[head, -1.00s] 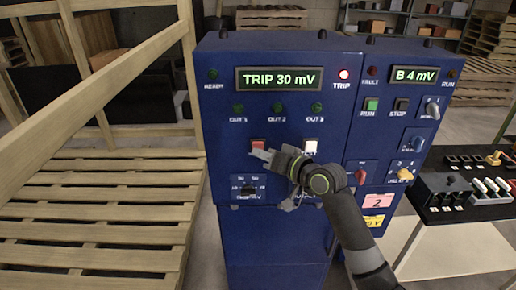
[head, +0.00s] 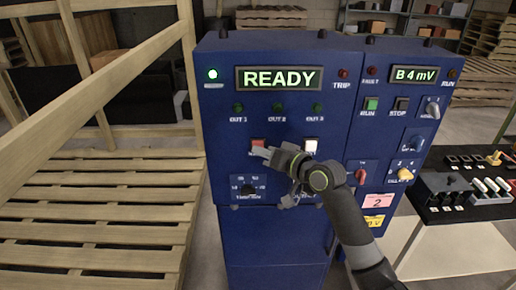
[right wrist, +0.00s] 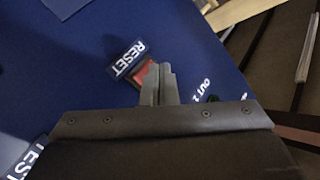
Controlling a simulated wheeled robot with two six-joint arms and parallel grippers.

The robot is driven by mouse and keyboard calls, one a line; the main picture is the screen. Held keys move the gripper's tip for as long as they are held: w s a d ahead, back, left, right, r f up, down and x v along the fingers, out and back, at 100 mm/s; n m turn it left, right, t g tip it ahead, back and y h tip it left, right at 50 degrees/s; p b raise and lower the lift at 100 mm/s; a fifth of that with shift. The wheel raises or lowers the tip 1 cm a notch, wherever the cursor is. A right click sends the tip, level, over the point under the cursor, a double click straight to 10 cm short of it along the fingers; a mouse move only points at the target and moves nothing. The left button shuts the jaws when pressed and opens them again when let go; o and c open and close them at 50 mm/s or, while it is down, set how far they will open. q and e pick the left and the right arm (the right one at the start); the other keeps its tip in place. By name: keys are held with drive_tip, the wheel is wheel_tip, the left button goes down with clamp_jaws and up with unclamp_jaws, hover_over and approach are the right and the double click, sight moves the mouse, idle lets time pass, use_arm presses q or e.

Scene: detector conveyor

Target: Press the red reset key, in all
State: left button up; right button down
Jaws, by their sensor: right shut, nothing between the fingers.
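The red reset key (head: 258,143) sits on the left part of the blue panel (head: 222,125). In the right wrist view the key (right wrist: 145,72) shows beside the RESET label (right wrist: 129,60), partly hidden by my fingertips. My right gripper (head: 263,152) is shut and empty, with its tips at the key; in the wrist view the closed fingers (right wrist: 157,84) overlap it. I cannot tell whether they touch it. The display (head: 279,78) reads READY, the green ready lamp (head: 212,74) is lit, and the trip lamp (head: 343,72) is dark. My left gripper is not in view.
A white key (head: 310,145) sits right of the reset key, with a rotary knob (head: 248,189) below. The right panel has a green run key (head: 371,104), a stop key (head: 401,104) and several knobs. Wooden pallets (head: 90,225) lie left; a black-topped table (head: 455,213) stands right.

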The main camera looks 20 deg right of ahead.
drive_tip(key=shift+r, duration=0.1)
idle(0.3)
drive_tip(key=shift+s+a+p, duration=0.25)
drive_tip(key=shift+s+p, duration=0.35)
drive_tip(key=shift+s, duration=0.25)
drive_tip(key=s+p, duration=0.1)
drive_tip(key=s, duration=0.1)
drive_tip(key=s+a+p, duration=0.1)
drive_tip(key=s, duration=0.1)
drive_tip(key=shift+s+a, duration=0.2)
drive_tip(key=shift+s, duration=0.2)
